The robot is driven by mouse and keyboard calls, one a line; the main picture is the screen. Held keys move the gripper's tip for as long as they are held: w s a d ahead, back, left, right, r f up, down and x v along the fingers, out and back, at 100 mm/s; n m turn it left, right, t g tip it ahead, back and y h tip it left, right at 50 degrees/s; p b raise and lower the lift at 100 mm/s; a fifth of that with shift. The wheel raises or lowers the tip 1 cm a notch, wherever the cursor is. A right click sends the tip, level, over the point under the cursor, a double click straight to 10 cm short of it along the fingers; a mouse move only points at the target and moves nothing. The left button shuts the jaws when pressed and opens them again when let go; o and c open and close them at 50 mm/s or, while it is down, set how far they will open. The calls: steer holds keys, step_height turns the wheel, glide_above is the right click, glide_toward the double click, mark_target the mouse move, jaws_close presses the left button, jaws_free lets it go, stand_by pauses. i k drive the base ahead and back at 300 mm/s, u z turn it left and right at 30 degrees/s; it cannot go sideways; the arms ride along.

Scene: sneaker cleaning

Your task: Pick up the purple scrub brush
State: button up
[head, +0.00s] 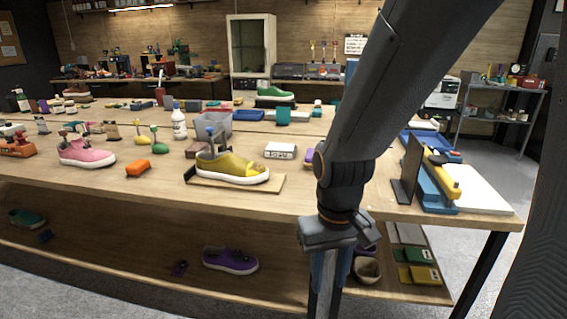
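A small dark purple item (180,267) lies on the lower shelf, left of a purple sneaker (230,261); it is too small to tell if it is a brush. Another purple item (308,157) on the tabletop is partly hidden behind my arm; its shape is unclear. My gripper (327,290) points down in front of the table's front edge, right of the purple sneaker. Its fingertips run to the bottom edge of the picture, so its opening is unclear. I see nothing held in the visible part.
A yellow sneaker (232,167) stands on a board on the tabletop (70,190). A dark upright plate (408,170) stands at right. The table's front strip is mostly clear.

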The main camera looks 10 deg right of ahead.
mark_target(307, 162)
steer(key=u, duration=0.3)
steer(key=i, duration=0.55)
steer(key=z, duration=0.7)
steer(key=i, duration=0.5)
steer(key=z, duration=0.05)
